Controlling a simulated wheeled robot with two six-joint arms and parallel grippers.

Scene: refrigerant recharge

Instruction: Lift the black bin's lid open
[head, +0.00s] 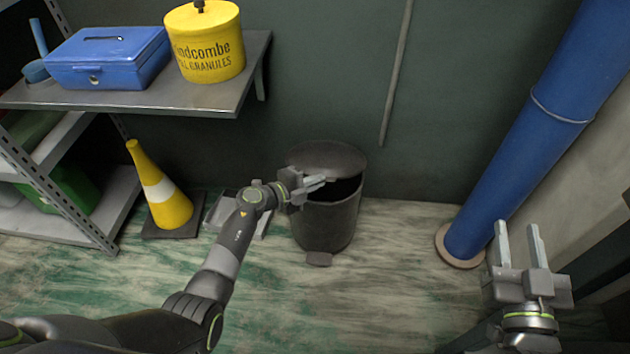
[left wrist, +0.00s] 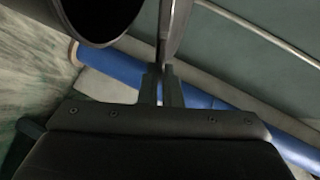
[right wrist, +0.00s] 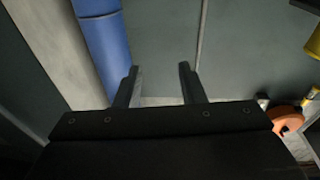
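The black bin (head: 325,222) stands on the floor near the back wall, with a pedal (head: 319,259) at its front. Its round lid (head: 328,157) is tilted partly open, and the dark opening shows below it at the right. My left gripper (head: 316,183) is at the lid's front left edge. In the left wrist view the lid (left wrist: 175,25) is seen edge-on and runs down to the nearly closed fingers (left wrist: 161,80), which pinch its rim; the bin's dark mouth (left wrist: 98,15) is beside it. My right gripper (head: 518,228) is open and empty, far right of the bin.
A yellow and white cone (head: 160,190) and a grey tray (head: 222,212) are left of the bin. A shelf (head: 215,98) above holds a blue box (head: 110,58) and a yellow tub (head: 207,45). A blue pipe (head: 530,130) stands right. The floor between bin and pipe is clear.

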